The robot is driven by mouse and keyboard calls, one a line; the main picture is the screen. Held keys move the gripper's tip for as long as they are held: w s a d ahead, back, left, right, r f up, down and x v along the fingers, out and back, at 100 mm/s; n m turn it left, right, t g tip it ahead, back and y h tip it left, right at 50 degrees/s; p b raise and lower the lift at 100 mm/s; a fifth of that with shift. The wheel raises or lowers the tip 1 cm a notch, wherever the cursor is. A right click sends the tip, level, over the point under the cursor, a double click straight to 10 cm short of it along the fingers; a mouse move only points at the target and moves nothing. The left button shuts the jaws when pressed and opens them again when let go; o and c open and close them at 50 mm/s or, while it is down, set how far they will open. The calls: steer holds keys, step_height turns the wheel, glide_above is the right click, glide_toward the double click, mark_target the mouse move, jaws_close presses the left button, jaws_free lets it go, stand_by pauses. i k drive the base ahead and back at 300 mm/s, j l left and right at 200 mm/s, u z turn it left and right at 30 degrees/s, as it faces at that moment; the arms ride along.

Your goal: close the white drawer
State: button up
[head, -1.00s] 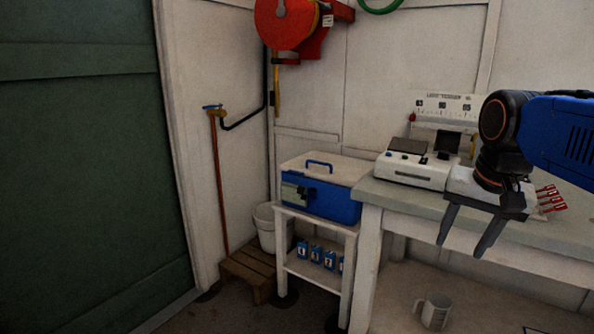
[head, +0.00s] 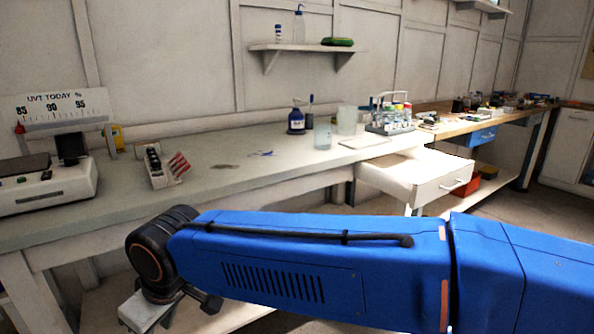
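The white drawer (head: 420,178) is under the right part of the pale bench in the head view. It is pulled out from the bench, with its front and a light bar handle (head: 454,187) facing right and toward me. My blue arm crosses the lower part of the picture in front of the bench. My gripper (head: 150,312) is at the lower left, well away from the drawer. Its fingers are cut off or hidden, so their opening does not show.
The pale bench top (head: 225,180) holds a white instrument (head: 45,185), bottles and a rack of vials (head: 390,118). A blue drawer (head: 482,137) and a red bin (head: 466,186) are beyond the white drawer. Open floor (head: 510,215) lies to its right.

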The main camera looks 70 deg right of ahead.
mark_target(417, 176)
steer(key=z, duration=3.1)
